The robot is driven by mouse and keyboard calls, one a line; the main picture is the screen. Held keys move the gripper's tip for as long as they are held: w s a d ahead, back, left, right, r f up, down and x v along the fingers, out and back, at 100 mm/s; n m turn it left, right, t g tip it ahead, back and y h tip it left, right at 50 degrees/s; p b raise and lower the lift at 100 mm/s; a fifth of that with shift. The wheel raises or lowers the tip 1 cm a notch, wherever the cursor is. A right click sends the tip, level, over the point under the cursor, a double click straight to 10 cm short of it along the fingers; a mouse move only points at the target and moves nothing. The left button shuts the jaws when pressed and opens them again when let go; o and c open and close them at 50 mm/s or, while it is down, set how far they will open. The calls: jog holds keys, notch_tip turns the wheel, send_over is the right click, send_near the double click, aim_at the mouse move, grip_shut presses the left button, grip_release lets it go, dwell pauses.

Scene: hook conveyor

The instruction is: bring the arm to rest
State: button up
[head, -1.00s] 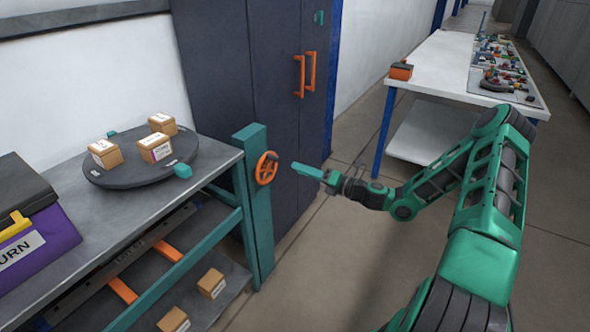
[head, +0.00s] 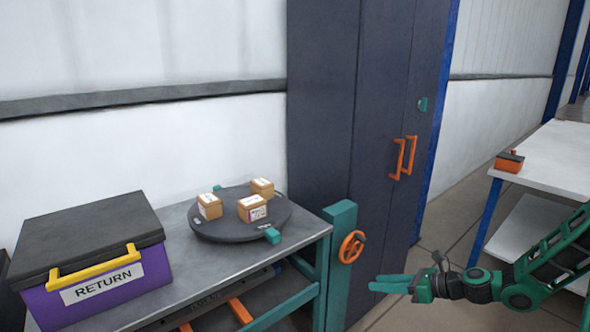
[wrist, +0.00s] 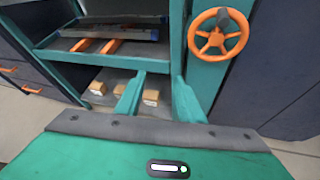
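My green gripper (head: 385,284) is in the lower right of the head view, at the end of my stretched-out arm. It is in the air, right of and below the orange handwheel (head: 352,247) in the picture. In the wrist view its two fingers (wrist: 157,96) stand apart with nothing held between them. The handwheel (wrist: 218,33) shows there at the upper right, on a teal post, clear of the fingers.
A grey bench (head: 190,268) bears a dark turntable (head: 225,228) with three small boxes, and a purple RETURN case (head: 110,288). Boxes (wrist: 120,93) lie on its low shelf. A dark cabinet (head: 375,120) stands behind. A white table (head: 560,160) is at right.

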jog(key=s+d+r+n+g+h, duration=0.2)
jog(key=s+r+n, duration=0.4)
jog(key=s, duration=0.6)
jog(key=s+d+r+n+g+h, duration=0.3)
jog(key=s+d+r+n+h, duration=0.2)
jog(key=s, duration=0.8)
jog(key=s+d+r+n+g+h, duration=0.2)
jog(key=s+d+r+n+h, duration=0.1)
jog(key=s+d+r+n, duration=0.4)
jog(key=s+r+n, duration=0.1)
jog(key=s+n, duration=0.2)
jog(key=s, duration=0.3)
jog(key=shift+h, duration=0.4)
jog(key=shift+g, duration=0.3)
jog(key=shift+w+f, duration=0.3)
jog(key=shift+w, duration=0.25)
